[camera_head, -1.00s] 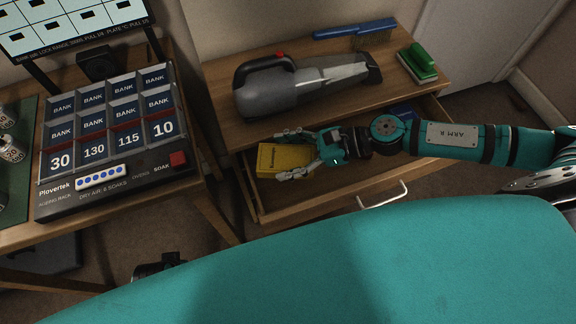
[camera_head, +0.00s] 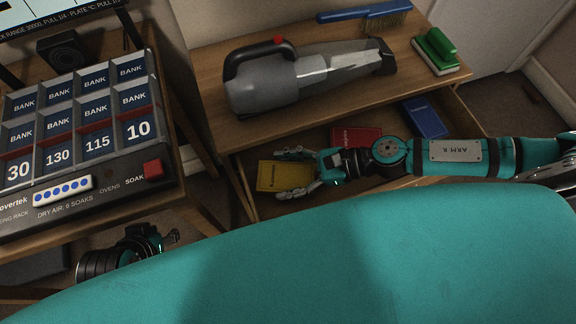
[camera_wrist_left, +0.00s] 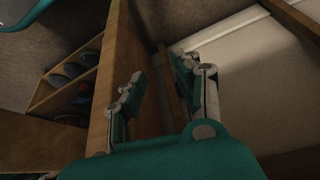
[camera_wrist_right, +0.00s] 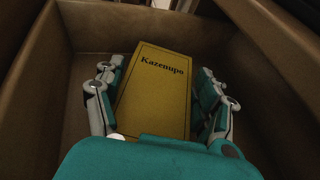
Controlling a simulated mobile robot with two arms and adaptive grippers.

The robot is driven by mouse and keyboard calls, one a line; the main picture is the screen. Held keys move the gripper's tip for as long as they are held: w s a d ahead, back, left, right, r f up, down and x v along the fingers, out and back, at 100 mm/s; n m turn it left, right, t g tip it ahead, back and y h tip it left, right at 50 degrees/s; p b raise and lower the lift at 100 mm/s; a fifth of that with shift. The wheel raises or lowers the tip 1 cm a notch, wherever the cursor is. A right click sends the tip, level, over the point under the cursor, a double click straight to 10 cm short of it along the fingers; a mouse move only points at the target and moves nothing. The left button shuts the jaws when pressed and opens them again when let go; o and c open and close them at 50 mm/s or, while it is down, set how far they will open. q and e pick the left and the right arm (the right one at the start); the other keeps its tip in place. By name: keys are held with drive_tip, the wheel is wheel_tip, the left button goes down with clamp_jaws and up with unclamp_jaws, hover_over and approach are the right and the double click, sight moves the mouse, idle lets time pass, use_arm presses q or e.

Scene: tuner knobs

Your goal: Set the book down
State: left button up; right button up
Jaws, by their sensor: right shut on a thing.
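The yellow book (camera_head: 284,176) is in the open drawer (camera_head: 243,196) of the wooden desk, toward its left end. My right gripper (camera_head: 290,174) is around it. In the right wrist view the book (camera_wrist_right: 157,88), marked "Kazenupo", lies between the fingers (camera_wrist_right: 163,100), which press on both its sides. I cannot tell whether the book touches the drawer floor. My left gripper (camera_head: 172,238) is low, beside the left table. In the left wrist view its fingers (camera_wrist_left: 158,85) are apart with nothing between them.
A red book (camera_head: 355,138) and a blue book (camera_head: 425,119) lie in the same drawer. A handheld vacuum (camera_head: 300,76), a blue brush (camera_head: 365,12) and a green brush (camera_head: 436,50) are on the desktop above. A bank panel (camera_head: 90,130) stands on the left table.

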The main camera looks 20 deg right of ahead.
use_arm(q)
drive_tip(key=shift+w+d+r+t, duration=0.15)
drive_tip(key=shift+w+t, duration=0.05)
drive_tip(key=shift+w, duration=0.35)
drive_tip(key=shift+w+d+r+t, duration=0.15)
drive_tip(key=shift+w+t, duration=0.05)
drive_tip(key=shift+w, duration=0.3)
use_arm(e)
drive_tip(key=shift+s, duration=0.1)
use_arm(q)
drive_tip(key=shift+w, duration=0.15)
use_arm(e)
drive_tip(key=shift+f, duration=0.1)
drive_tip(key=o, duration=1.3)
use_arm(q)
drive_tip(key=shift+w+d+r+t, duration=0.15)
drive_tip(key=shift+w+r+t, duration=0.05)
drive_tip(key=shift+w+t, duration=0.1)
